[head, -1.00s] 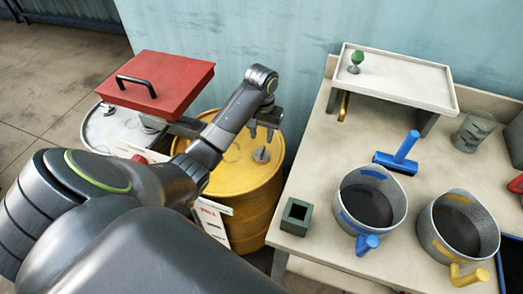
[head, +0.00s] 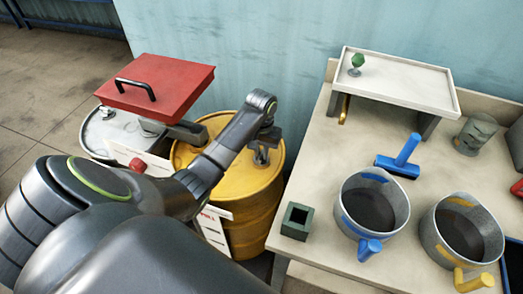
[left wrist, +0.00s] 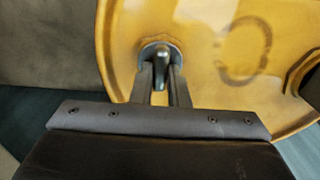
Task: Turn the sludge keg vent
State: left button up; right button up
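The yellow keg (head: 230,205) stands on the floor to the left of the workbench. Its grey vent (left wrist: 161,55) sits on the keg's top and shows between my fingers in the left wrist view. My left gripper (head: 261,155) reaches down over the keg's top in the head view. In the left wrist view its two fingers (left wrist: 161,88) stand close together, one on each side of the vent, and look closed on it. My forearm hides part of the keg in the head view. My right gripper is not in view.
A grey-white drum (head: 108,133) with a red lidded box (head: 160,83) above it stands left of the keg. The workbench (head: 310,180) on the right holds a small dark green square cup (head: 297,220), two grey pots (head: 372,205) and a blue-handled tool (head: 400,160).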

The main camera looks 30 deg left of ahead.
pick_arm(q)
grip_shut()
jog(key=shift+r+m+p, duration=0.2)
jog(key=shift+m+p, duration=0.2)
jog(key=shift+p, duration=0.4)
jog(key=m+p, duration=0.4)
jog(key=p, duration=0.1)
jog(key=shift+d+r+m+p, duration=0.1)
jog(key=shift+m+p, duration=0.2)
jog(key=shift+p, duration=0.05)
jog(key=shift+m+p, duration=0.75)
jog(key=shift+m, duration=0.15)
jog(key=m+p, duration=0.3)
jog(key=m, duration=0.2)
jog(key=shift+d, duration=0.1)
jog(key=shift+f+m+p, duration=0.2)
jog(key=shift+m+p, duration=0.95)
jog(key=shift+m, duration=1.65)
jog(key=o, duration=0.7)
grip_release()
jog(key=shift+s, duration=0.1)
jog(key=shift+c, duration=0.2)
